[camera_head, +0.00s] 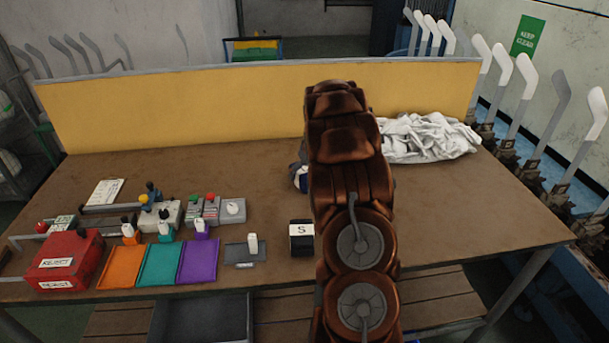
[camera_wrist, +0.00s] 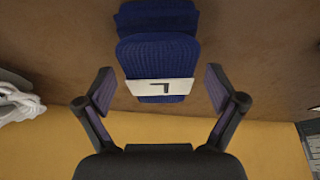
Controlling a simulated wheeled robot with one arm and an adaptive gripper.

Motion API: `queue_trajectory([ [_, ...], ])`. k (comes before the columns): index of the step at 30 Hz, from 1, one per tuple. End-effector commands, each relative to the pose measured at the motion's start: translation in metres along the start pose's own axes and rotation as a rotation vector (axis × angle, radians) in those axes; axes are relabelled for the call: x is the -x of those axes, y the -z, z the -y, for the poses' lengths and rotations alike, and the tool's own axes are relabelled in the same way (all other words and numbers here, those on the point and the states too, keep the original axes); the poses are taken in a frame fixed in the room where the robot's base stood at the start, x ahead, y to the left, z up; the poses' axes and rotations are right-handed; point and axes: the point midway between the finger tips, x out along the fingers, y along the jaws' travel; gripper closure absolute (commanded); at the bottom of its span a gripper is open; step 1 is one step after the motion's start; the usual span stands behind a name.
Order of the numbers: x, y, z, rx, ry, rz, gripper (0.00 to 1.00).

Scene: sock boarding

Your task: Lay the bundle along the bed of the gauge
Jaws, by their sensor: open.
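The bundle is dark blue ribbed fabric with a white band marked L; it lies on the brown table in the wrist view (camera_wrist: 158,50). In the head view only a small blue and white part of it (camera_head: 299,178) shows beside my arm. My gripper (camera_wrist: 160,80) is open and empty, its two fingers apart on either side of the bundle's banded end, touching nothing visible. My arm hides the gripper in the head view. A long grey fixture with blue and yellow knobs (camera_head: 145,205) stands at the left; I cannot tell for certain whether it is the gauge.
A red reject box (camera_head: 66,262), orange (camera_head: 122,266), teal (camera_head: 160,264) and purple (camera_head: 198,261) trays line the front left. A black block marked S (camera_head: 301,238) stands near my arm. A white cloth heap (camera_head: 428,138) lies back right. A yellow panel (camera_head: 200,105) closes the back.

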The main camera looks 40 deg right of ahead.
Motion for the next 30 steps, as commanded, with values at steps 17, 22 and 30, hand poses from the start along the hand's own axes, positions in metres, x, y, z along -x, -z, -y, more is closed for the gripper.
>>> queue_trajectory([
  [17, -0.026, 0.000, -0.001, 0.001, -0.003, -0.001, 0.14],
  [22, -0.026, 0.000, -0.001, 0.002, -0.003, -0.001, 0.31],
  [30, -0.026, 0.000, -0.001, 0.001, -0.003, -0.001, 0.59],
])
